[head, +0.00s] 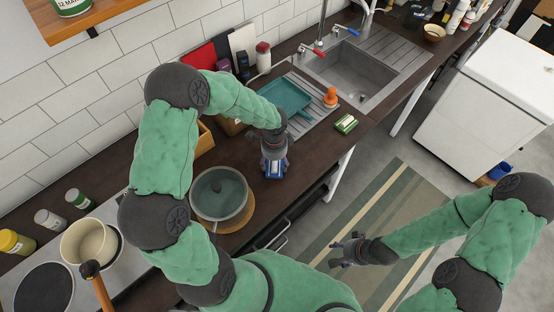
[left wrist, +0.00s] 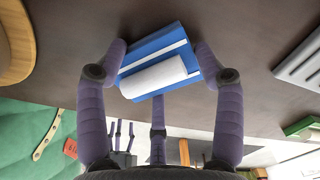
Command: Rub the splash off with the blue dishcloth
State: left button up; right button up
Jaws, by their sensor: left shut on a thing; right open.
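The blue dishcloth (left wrist: 156,45), folded and with white on it, is between the fingers of my left gripper (left wrist: 158,58) in the left wrist view. The gripper is shut on it. In the head view my left gripper (head: 274,160) points down at the dark counter, and part of the cloth (head: 275,173) shows below it. The cloth is at or just above the counter; I cannot tell if it touches. I cannot make out a splash in either view. My right gripper (head: 347,251) is open and empty, low over the striped rug.
The counter between cloth and sponge is clear.

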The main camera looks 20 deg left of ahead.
aim_at(265, 175)
pick_arm(q)
jog(key=shift+s+a+f, duration=0.1)
jog(key=shift+s+a, duration=0.2)
jog(key=shift+s, duration=0.45)
jog(key=shift+s+a+f, duration=0.1)
jog(key=shift+s+a, duration=0.2)
jog(key=shift+s, duration=0.45)
jog(key=shift+s+a, duration=0.3)
jog(key=shift+s, duration=0.45)
notch_tip(265, 175, up, 7)
jog(key=p, duration=0.5)
jog(key=shift+r+p, duration=0.1)
jog(key=shift+p, duration=0.3)
jog(key=shift+w, duration=0.1)
